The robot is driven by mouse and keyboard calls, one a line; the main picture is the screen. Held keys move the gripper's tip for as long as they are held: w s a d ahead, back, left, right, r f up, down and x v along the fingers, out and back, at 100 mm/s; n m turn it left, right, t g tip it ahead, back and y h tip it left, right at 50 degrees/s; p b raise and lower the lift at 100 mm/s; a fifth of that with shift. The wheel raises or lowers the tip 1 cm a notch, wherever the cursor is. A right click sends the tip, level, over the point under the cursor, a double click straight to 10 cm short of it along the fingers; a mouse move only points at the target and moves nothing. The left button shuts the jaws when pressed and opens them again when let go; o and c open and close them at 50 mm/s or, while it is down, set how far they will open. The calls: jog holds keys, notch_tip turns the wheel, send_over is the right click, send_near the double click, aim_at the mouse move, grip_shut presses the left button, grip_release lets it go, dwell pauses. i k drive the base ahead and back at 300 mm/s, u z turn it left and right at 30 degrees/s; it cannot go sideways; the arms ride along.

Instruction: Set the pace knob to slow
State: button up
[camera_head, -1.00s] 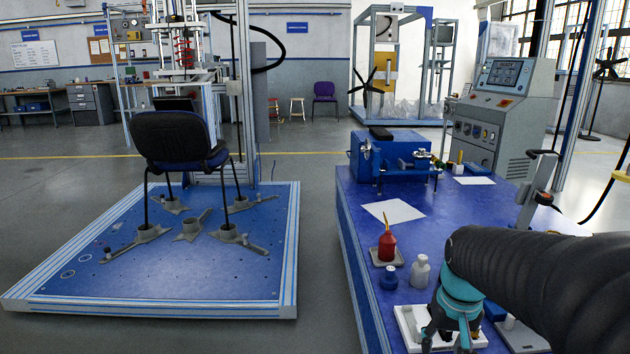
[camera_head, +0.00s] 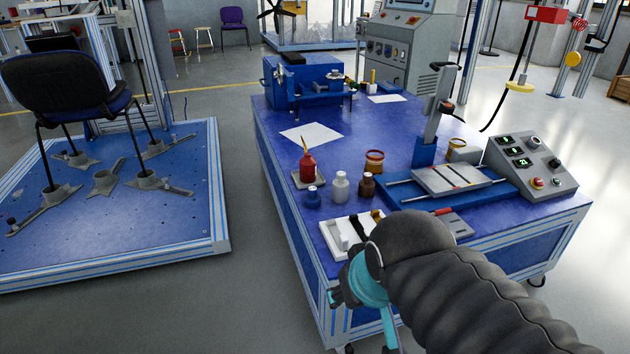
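A grey control box (camera_head: 532,165) with green number displays stands at the right end of the blue workbench. A taller grey console (camera_head: 405,45) behind the bench also has several round dials. No knob's label or setting is legible, so I cannot tell which is the pace knob. My gripper (camera_head: 362,300), teal and dark, is at the bench's front edge, apart from both panels. Its fingers are partly hidden and nothing is visibly held.
Bottles (camera_head: 341,186), a white tray (camera_head: 335,238) and a testing fixture with an upright post (camera_head: 432,120) occupy the workbench (camera_head: 270,140). A blue vise-like device (camera_head: 300,80) stands at its back. A chair (camera_head: 62,80) stands on the platform at left. Floor right of the bench is clear.

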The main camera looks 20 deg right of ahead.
aim_at(555, 163)
jog(key=z, duration=2.4)
jog(key=i, duration=0.8)
jog(key=z, duration=0.85)
jog(key=i, duration=1.25)
jog(key=u, duration=0.95)
jog(key=i, duration=0.8)
jog(key=u, duration=0.7)
